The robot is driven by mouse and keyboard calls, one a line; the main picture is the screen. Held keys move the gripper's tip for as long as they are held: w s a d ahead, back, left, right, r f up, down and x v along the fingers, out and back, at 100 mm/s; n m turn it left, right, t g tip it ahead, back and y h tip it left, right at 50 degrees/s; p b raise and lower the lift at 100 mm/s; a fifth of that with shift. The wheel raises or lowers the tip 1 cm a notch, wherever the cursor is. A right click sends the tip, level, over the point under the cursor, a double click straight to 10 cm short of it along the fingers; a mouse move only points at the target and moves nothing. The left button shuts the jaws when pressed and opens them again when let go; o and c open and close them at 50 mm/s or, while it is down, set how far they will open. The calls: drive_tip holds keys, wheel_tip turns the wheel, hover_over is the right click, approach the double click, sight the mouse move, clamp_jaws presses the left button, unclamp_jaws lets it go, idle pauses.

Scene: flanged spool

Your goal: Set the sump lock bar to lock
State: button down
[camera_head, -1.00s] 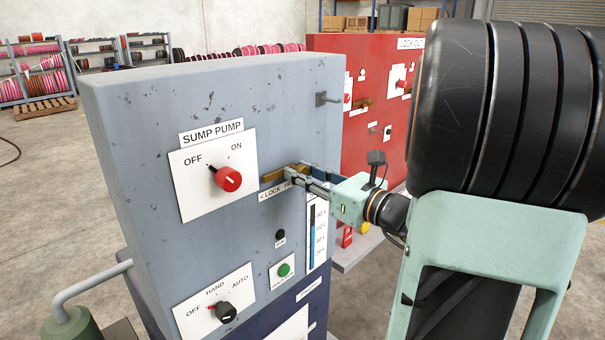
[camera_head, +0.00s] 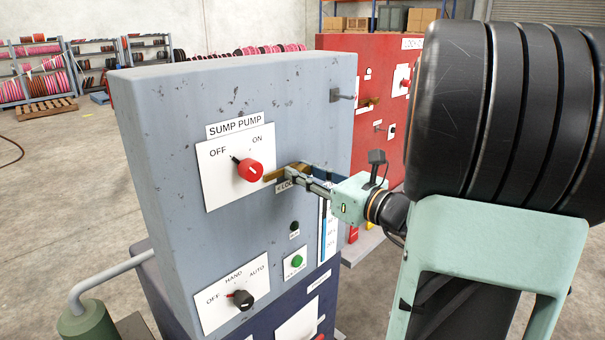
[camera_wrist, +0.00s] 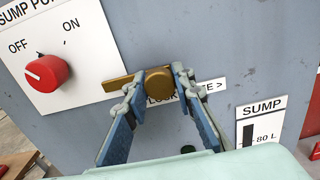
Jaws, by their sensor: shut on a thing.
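The sump lock bar is a brass sliding bar (camera_head: 276,174) on the front of the grey sump pump cabinet (camera_head: 185,110). In the wrist view the bar (camera_wrist: 116,85) lies flat and sticks out to the left, towards the red knob. Its round brass grip (camera_wrist: 159,84) stands between my fingertips. My gripper (camera_head: 304,172) is shut on this grip, and in the wrist view a finger (camera_wrist: 158,80) lies on each side of it. The label (camera_wrist: 212,87) below the bar has arrows; my fingers hide part of its text, but LOCK can be read on the left.
The red sump pump switch (camera_head: 250,170) points at OFF, just left of the bar's end. A black selector (camera_head: 242,299) and a green button (camera_head: 297,261) sit lower. A metal peg (camera_head: 343,95) juts out above right. A red cabinet (camera_head: 385,75) stands behind.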

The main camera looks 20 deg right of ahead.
drive_tip(key=shift+a+f, duration=0.1)
drive_tip(key=shift+a, duration=0.15)
drive_tip(key=c, duration=1.6)
unclamp_jaws()
drive_tip(key=shift+s+a, duration=0.1)
drive_tip(key=shift+s+d, duration=0.15)
drive_tip(key=shift+d, duration=0.05)
drive_tip(key=v, duration=1.1)
drive_tip(key=shift+s, duration=0.35)
